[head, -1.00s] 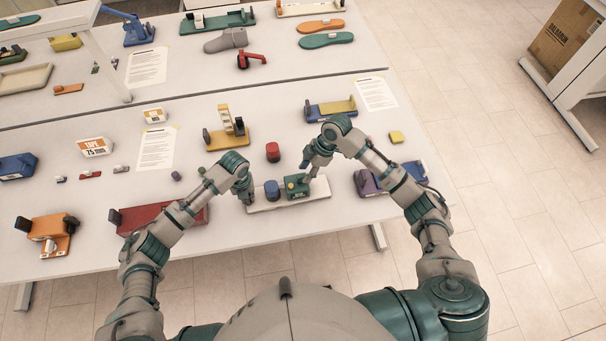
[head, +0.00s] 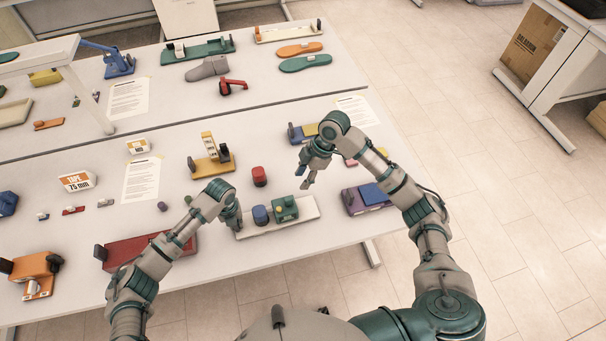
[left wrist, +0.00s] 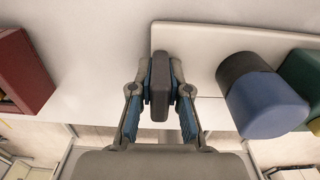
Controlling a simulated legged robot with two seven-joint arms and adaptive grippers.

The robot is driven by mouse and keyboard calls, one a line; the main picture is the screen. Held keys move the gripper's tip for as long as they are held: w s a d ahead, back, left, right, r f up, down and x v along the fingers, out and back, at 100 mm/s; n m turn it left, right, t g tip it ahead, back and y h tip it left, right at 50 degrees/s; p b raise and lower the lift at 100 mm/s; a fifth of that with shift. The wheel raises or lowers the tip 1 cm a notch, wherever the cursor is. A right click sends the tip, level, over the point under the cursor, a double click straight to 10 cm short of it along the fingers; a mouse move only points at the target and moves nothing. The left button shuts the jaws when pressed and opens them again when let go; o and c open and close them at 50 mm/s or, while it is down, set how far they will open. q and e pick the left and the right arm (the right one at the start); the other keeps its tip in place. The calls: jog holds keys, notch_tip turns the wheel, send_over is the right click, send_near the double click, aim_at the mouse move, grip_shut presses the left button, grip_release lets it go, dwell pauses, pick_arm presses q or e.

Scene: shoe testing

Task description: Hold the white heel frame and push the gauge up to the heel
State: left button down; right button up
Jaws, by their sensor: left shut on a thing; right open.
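The white heel frame (head: 309,208) lies on the table in front of me; it also shows in the left wrist view (left wrist: 205,38). A blue heel (head: 260,215) with a dark grey end stands on it, seen in the left wrist view (left wrist: 265,100). The green gauge (head: 287,207) stands just right of the heel, very close; I cannot tell whether they touch. My left gripper (head: 236,226) is shut on a dark post (left wrist: 160,88) at the frame's left end. My right gripper (head: 306,184) is open and empty, above and behind the gauge.
A red cylinder (head: 259,176) stands behind the heel. A purple and blue fixture (head: 368,198) is to the right, and a red fixture (head: 150,248) is left of my left gripper. A yellow fixture (head: 212,163) stands farther back. Bare table lies around the frame.

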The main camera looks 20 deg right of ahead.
pick_arm(q)
jog(key=c, duration=1.1)
grip_release()
jog(key=shift+o, duration=0.2)
